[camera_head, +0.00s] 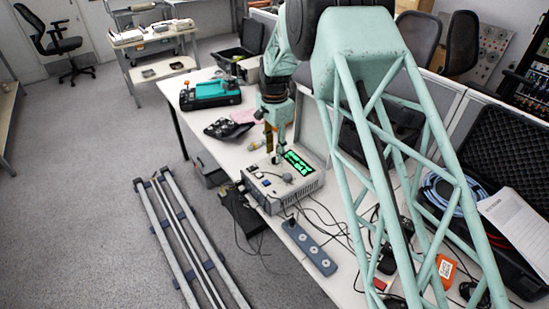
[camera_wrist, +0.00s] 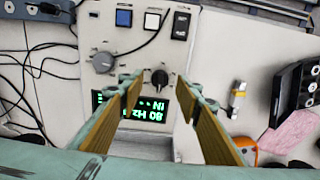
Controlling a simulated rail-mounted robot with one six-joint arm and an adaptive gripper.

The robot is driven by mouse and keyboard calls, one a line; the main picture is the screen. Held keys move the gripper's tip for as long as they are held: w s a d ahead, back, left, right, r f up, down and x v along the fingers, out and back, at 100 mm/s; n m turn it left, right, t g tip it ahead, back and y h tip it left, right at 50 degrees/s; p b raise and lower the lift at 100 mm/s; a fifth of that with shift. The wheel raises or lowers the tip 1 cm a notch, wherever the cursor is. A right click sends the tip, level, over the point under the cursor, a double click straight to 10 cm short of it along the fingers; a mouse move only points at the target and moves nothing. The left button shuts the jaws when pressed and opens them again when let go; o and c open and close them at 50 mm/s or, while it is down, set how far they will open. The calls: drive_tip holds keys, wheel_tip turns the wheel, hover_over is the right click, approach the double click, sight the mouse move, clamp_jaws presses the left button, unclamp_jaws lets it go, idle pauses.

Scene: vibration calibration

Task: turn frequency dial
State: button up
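A white control box (camera_head: 290,190) stands on the table in the head view. Its panel also shows in the wrist view (camera_wrist: 100,35), with a large grey dial (camera_wrist: 103,62), a smaller black dial (camera_wrist: 160,78) and a green display (camera_wrist: 142,108) reading about 80 Hz, upside down. I cannot read which dial is for frequency. My gripper (camera_wrist: 157,92) is open and empty. Its two tan fingers are on either side of the black dial in the picture, apart from it. In the head view my gripper (camera_head: 275,148) is over the box's far end.
Blue (camera_wrist: 123,18), white (camera_wrist: 152,20) and black (camera_wrist: 180,26) switches sit on the panel. Cables (camera_wrist: 45,65) lie beside the box. A power strip (camera_head: 309,248) lies in front. A black tray (camera_head: 228,128) and teal device (camera_head: 210,94) stand farther back.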

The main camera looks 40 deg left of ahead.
drive_tip(key=shift+f, duration=1.35)
drive_tip(key=shift+c, duration=0.7)
drive_tip(key=c, duration=0.7)
